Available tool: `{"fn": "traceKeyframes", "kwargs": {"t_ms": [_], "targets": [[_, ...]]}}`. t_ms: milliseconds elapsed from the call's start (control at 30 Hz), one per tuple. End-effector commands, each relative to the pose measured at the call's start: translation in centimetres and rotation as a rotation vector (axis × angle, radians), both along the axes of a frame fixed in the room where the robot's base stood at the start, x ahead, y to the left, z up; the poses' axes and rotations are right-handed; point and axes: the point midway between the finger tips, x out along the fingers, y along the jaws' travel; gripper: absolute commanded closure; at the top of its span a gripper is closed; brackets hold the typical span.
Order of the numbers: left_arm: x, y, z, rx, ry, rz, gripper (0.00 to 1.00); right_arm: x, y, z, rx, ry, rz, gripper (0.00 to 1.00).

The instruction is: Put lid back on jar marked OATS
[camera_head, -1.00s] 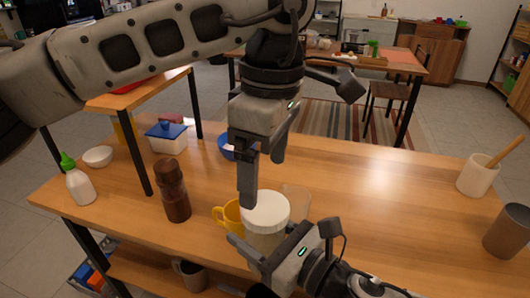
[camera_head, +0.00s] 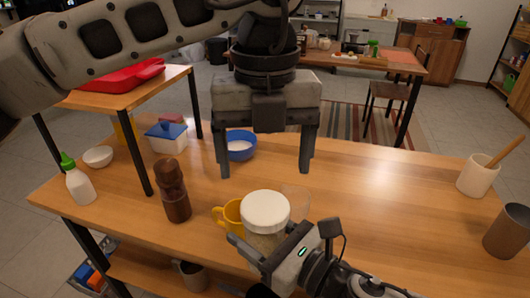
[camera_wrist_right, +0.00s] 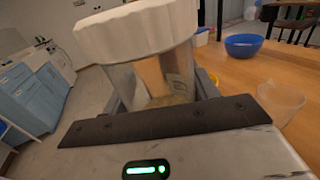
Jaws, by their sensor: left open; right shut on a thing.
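A clear jar (camera_head: 262,243) with pale contents stands near the front edge of the table. A round white ridged lid (camera_head: 265,208) sits on its mouth; in the right wrist view the lid (camera_wrist_right: 138,30) looks slightly tilted, but that view is itself angled. A label (camera_wrist_right: 180,85) shows partly between the fingers; its word cannot be read. My right gripper (camera_head: 268,246) is shut around the jar body, below the lid. My left gripper (camera_head: 263,172) is open and empty, pointing down above and behind the lid, apart from it.
A yellow mug (camera_head: 229,214) stands just left of the jar, and a clear container (camera_head: 297,198) just behind its right side.

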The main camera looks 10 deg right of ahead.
Motion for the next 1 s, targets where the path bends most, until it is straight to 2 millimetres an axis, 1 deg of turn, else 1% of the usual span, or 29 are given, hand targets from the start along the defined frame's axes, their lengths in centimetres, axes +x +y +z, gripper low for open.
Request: {"fn": "traceKeyframes", "kwargs": {"t_ms": [333, 467, 567, 800, 900, 1000], "targets": [[0.0, 0.0, 0.0, -0.001, 0.0, 0.019, 0.17, 0.0, 0.0, 0.1, 0.001, -0.002, 0.0, 1.0], [0.0, 0.0, -0.6, 0.0, 0.001, 0.018, 0.17, 0.0, 0.0, 0.1, 0.001, -0.002, 0.0, 1.0], [0.0, 0.0, -1.8, 0.0, 0.002, 0.018, 0.17, 0.0, 0.0, 0.1, 0.001, -0.002, 0.0, 1.0], [0.0, 0.0, -5.6, 0.0, 0.002, 0.017, 0.17, 0.0, 0.0, 0.1, 0.001, -0.002, 0.0, 1.0], [0.0, 0.1, -6.8, 0.001, 0.003, 0.018, 0.17, 0.0, 0.0, 0.1, 0.001, -0.002, 0.0, 1.0], [0.0, 0.0, -7.6, 0.0, 0.001, 0.018, 0.17, 0.0, 0.0, 0.1, 0.001, -0.002, 0.0, 1.0]]}}
